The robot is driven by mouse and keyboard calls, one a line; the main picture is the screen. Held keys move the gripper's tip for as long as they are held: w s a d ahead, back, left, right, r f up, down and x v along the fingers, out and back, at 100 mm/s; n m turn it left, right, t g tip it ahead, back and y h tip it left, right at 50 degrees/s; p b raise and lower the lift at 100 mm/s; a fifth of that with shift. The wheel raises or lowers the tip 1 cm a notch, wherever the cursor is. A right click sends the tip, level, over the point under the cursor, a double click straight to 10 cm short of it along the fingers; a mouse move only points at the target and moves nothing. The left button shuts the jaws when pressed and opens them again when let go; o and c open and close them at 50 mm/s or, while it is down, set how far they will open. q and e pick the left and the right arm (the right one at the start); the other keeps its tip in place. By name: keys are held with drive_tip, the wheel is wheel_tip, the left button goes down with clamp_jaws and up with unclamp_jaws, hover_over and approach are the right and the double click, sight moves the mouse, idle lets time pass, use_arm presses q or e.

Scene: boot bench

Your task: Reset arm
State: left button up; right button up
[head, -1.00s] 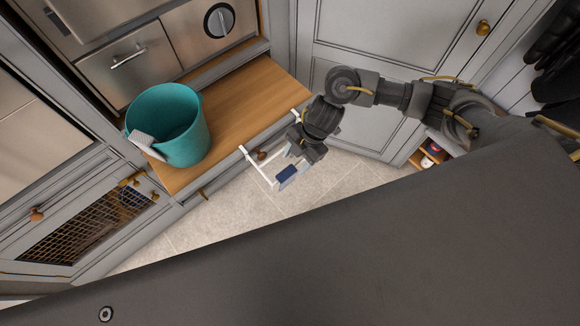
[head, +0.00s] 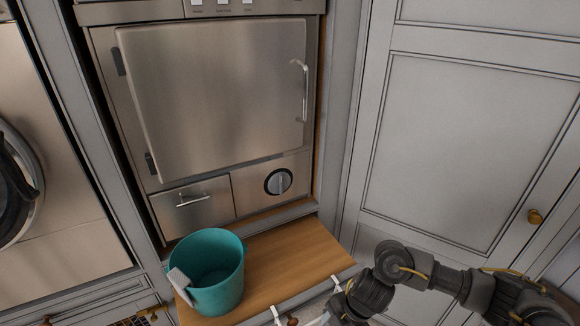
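My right arm (head: 440,280) comes in from the right and bends down at the lower right. Two white finger-like parts of my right gripper (head: 305,306) show at the bottom edge, in front of the wooden bench. They are apart, with a knob between them in the picture, and the rest of the gripper is cut off by the frame. My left gripper and arm are not in view.
A teal bucket (head: 222,290) with a pale cloth (head: 180,280) over its rim stands on the wooden bench (head: 300,250). Steel appliance doors (head: 215,95) rise behind it. A grey cabinet door (head: 455,140) with a brass knob (head: 535,216) is at the right.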

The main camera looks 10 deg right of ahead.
drive_tip(key=s+a+r+m+t+y, duration=0.1)
drive_tip(key=a+r+m+t+y, duration=0.15)
drive_tip(key=a, duration=0.35)
drive_tip(key=a+r+m+t+y, duration=0.1)
drive_tip(key=a+r+m+t, duration=0.15)
drive_tip(key=a, duration=0.45)
drive_tip(key=s+d+f+m+h, duration=0.2)
drive_tip(key=s+d+m+h, duration=0.2)
drive_tip(key=s+d+m, duration=0.55)
drive_tip(key=s+d+f+m+h, duration=0.1)
drive_tip(key=s+d+m+h, duration=0.4)
drive_tip(key=d, duration=0.8)
drive_tip(key=s+f+g+y, duration=0.1)
drive_tip(key=s+f+g, duration=0.15)
drive_tip(key=f, duration=2.55)
drive_tip(key=s+d+f+g, duration=0.1)
drive_tip(key=s+d+f, duration=0.1)
drive_tip(key=s+f, duration=1.2)
drive_tip(key=shift+s+d+f+m, duration=0.2)
drive_tip(key=shift+s+d+m, duration=0.2)
drive_tip(key=shift+s, duration=0.75)
